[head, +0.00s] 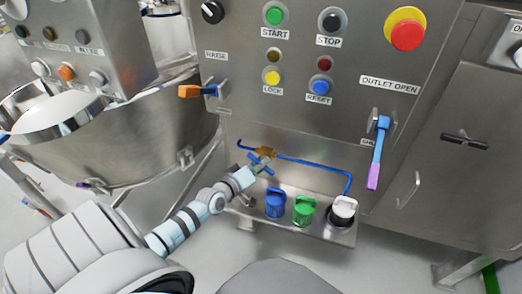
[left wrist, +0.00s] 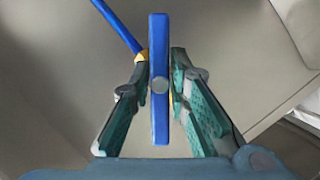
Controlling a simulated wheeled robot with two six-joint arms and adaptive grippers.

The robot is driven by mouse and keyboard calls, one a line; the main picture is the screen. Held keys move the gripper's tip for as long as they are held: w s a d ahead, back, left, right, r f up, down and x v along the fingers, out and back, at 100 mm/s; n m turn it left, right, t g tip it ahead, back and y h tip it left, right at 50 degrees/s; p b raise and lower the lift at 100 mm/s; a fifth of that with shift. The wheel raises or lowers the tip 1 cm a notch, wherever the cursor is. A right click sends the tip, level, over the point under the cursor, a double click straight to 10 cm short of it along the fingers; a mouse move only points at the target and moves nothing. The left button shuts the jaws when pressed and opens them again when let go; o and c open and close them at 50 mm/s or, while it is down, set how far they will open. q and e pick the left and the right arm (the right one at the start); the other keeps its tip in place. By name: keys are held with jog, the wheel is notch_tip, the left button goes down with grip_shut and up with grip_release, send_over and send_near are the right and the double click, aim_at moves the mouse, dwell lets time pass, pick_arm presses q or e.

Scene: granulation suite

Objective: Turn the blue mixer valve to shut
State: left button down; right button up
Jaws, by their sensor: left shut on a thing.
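The mixer valve has a brass body (head: 265,152) and a blue bar handle (head: 267,168), low on the steel panel, with a thin blue pipe running through it. My left gripper (head: 257,166) reaches it from the lower left and hides part of the handle. In the left wrist view the blue handle (left wrist: 159,110) stands upright between the two green-padded fingers of my left gripper (left wrist: 163,72), which is shut on it. A yellow piece of the valve and the blue pipe show behind. My right gripper is not in view.
A tray (head: 300,226) below the valve carries a blue cap (head: 275,205), a green cap (head: 304,209) and a white-topped container (head: 343,210). A purple-tipped blue lever (head: 378,150) hangs at right; an orange-tipped lever (head: 203,91) is above left. A steel bowl (head: 130,140) stands left.

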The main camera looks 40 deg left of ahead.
pick_arm(q)
jog(key=m+y+p, duration=0.1)
jog(key=m+p, duration=0.1)
jog(key=p, duration=0.2)
jog(key=m+g+y+p, duration=0.1)
jog(key=p, duration=0.3)
jog(key=m+g+y+p, duration=0.1)
jog(key=m+p, duration=0.1)
jog(key=p, duration=0.2)
jog(key=shift+r+m+p, duration=0.25)
jog(key=shift+m+p, duration=0.05)
jog(key=shift+p, duration=0.05)
jog(key=shift+f+m+y+p, duration=0.2)
jog(key=shift+m+y+p, duration=0.4)
jog(key=shift+m+p, duration=0.1)
dwell(0.3)
